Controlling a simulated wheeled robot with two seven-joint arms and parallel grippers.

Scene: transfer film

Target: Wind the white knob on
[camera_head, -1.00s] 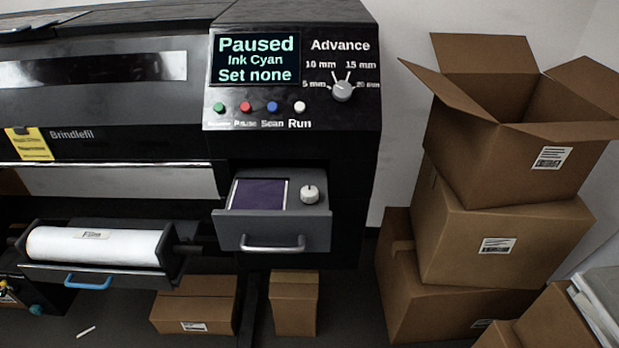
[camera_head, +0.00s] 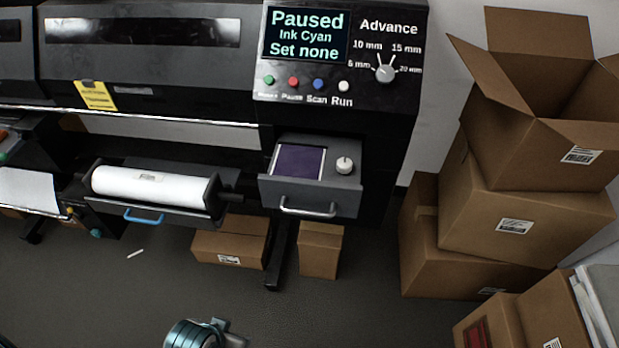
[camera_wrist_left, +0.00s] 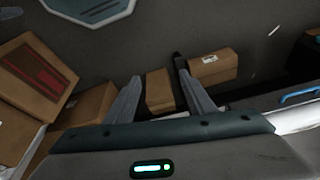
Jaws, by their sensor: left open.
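The white knob (camera_head: 344,165) stands on the top of the pulled-out grey drawer (camera_head: 313,197), right of a dark purple panel (camera_head: 299,160). A thin dark mark shows on the knob. In the left wrist view my left gripper (camera_wrist_left: 158,72) is open, its two fingers apart with nothing between them. The small cardboard boxes and floor show beyond the fingers; the white knob is not visible there. In the head view only a teal and grey part of my arm shows at the bottom edge, well below the drawer. My right gripper is not in view.
The screen (camera_head: 305,34) reads Paused, Ink Cyan, Set none. A grey Advance dial (camera_head: 385,73) and several coloured buttons sit beside it. A white roll (camera_head: 152,186) lies left of the drawer. Stacked cardboard boxes (camera_head: 525,221) stand at right. The floor in front is mostly clear.

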